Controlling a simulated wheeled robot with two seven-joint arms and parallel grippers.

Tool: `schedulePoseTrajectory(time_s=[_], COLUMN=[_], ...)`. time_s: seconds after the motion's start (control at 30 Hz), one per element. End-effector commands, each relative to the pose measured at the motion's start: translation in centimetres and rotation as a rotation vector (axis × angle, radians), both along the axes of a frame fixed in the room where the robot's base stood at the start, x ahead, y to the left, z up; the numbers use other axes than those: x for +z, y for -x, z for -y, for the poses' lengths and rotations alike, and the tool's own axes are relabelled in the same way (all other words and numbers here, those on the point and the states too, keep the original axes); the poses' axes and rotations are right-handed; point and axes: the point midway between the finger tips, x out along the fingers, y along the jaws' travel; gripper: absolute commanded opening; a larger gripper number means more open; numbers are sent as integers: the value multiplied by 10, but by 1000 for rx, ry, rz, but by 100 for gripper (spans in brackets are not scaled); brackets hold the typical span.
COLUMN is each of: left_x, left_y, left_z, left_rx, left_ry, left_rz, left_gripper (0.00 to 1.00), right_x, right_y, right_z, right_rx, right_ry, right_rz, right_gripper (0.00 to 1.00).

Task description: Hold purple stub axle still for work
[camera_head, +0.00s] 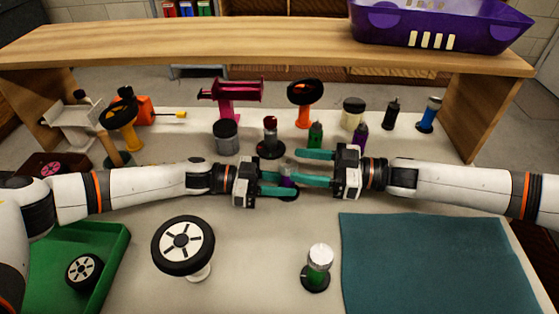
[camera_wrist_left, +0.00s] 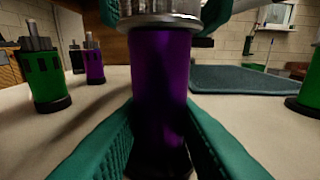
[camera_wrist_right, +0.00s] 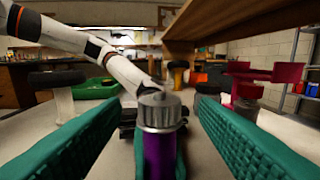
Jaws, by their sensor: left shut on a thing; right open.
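The purple stub axle (camera_head: 287,181) stands upright near the middle of the table, mostly hidden by grippers in the head view. In the left wrist view its purple body (camera_wrist_left: 160,80) sits between the teal fingers of my left gripper (camera_head: 280,184), which is shut on it. Its silver ridged top shows in the right wrist view (camera_wrist_right: 160,112). My right gripper (camera_head: 305,168) is open, with its fingers spread on either side of the axle's upper part. I cannot tell whether they touch it.
Behind stand a green bottle-like part (camera_head: 315,135), a red-topped part (camera_head: 270,138) and a grey jar (camera_head: 226,137). In front are a wheel on a stand (camera_head: 183,246), a green part with silver top (camera_head: 318,268), a teal mat (camera_head: 435,262) and a green tray (camera_head: 110,265).

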Motion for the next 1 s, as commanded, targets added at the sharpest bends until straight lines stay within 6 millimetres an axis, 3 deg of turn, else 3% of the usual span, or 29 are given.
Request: schedulePoseTrajectory(time_s=[0.1, 0.3, 0.7, 1.0], left_x=[0, 0, 0, 0], left_y=[0, 0, 0, 0], left_z=[0, 0, 0, 0], left_rx=[0, 0, 0, 0], left_ry=[0, 0, 0, 0], left_rz=[0, 0, 0, 0], left_gripper=[8, 8, 8, 8], right_x=[0, 0, 0, 0], right_y=[-2, -6, -8, -8], right_z=[-25, -49, -57, -56], right_rx=[4, 0, -1, -2], right_ry=[-1, 0, 0, 0], right_rz=[0, 0, 1, 0], right_gripper=[55, 55, 55, 10])
